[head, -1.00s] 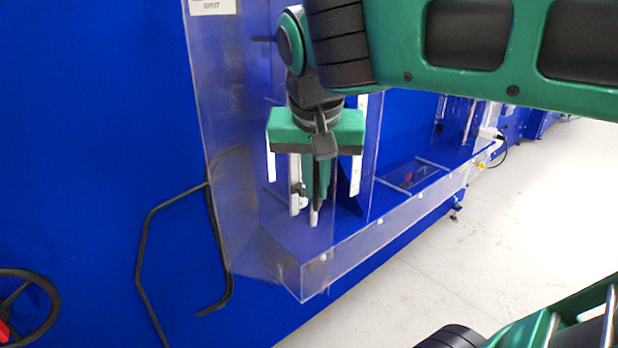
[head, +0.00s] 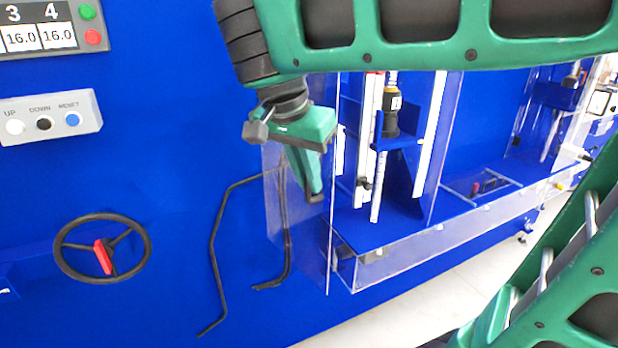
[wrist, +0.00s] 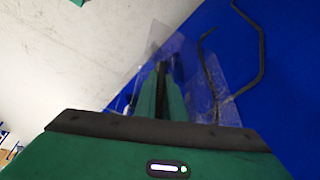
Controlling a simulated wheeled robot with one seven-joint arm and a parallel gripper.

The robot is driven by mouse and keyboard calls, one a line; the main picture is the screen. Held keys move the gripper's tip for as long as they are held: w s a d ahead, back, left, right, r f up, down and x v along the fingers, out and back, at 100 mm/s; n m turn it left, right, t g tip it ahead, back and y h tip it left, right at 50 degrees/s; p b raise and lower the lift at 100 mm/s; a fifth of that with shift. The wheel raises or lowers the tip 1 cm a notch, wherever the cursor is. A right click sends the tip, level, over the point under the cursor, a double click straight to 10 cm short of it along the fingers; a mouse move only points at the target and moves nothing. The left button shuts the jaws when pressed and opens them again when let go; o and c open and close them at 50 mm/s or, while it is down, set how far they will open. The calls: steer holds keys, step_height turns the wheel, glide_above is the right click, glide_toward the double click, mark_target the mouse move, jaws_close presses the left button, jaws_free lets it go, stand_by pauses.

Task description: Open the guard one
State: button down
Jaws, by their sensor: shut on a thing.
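The guard is a clear panel (head: 300,245) hinged beside the test bay. It stands out at an angle from the bay's front opening, to the left of it. My gripper (head: 314,198) points down and is shut on the guard near its edge. In the wrist view my gripper (wrist: 161,75) has its fingers together, with the clear panel (wrist: 205,92) around them. The exact grip spot is hard to see through the transparent sheet.
The bay holds a black actuator (head: 391,115) and a blue shelf (head: 398,143). A bent black rod (head: 213,255), a handwheel (head: 103,248) and a button box (head: 50,117) are on the blue wall at left. Pale floor (head: 395,300) lies below right.

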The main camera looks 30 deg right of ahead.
steer(key=shift+w+r, duration=0.1)
steer(key=shift+w, duration=0.05)
steer(key=c, duration=1.8)
jaws_free()
steer(key=shift+c, duration=0.2)
steer(key=v, duration=1)
steer(key=shift+r, duration=0.2)
steer(key=shift+a, duration=0.2)
